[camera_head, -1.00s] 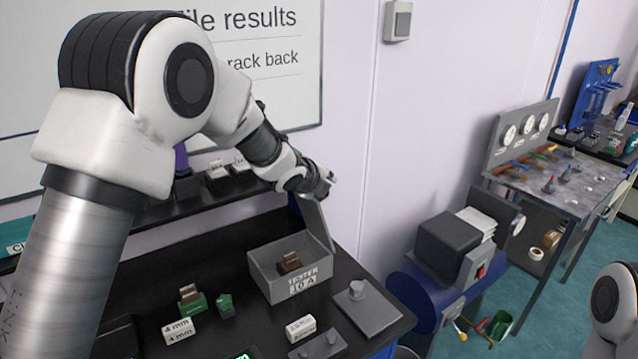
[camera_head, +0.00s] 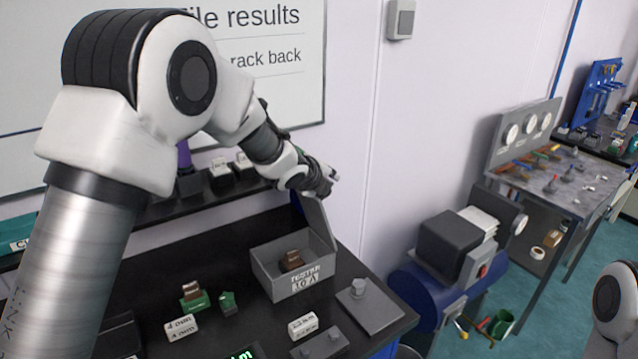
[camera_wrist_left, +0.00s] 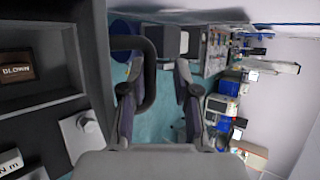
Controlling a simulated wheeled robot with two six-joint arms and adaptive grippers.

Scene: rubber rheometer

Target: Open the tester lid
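The grey tester box (camera_head: 262,277), labelled TESTER 10 A, stands on the black bench with its top uncovered and a brown block (camera_head: 292,260) inside. Its lid (camera_head: 318,222) stands nearly upright along the box's right side. My left gripper (camera_head: 332,180) is at the lid's upper edge. In the left wrist view, the fingers of my left gripper (camera_wrist_left: 158,92) are apart, and a dark bent handle (camera_wrist_left: 148,62) runs between them, close to the left finger. I cannot tell whether they touch. My right gripper is out of view.
A grey plate with a knob (camera_head: 372,307) lies right of the box. Green holders (camera_head: 195,297) and white labelled blocks (camera_head: 182,327) stand to the left and front. A wall with a whiteboard (camera_head: 300,105) is close behind. A blue machine (camera_head: 425,285) stands at the right.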

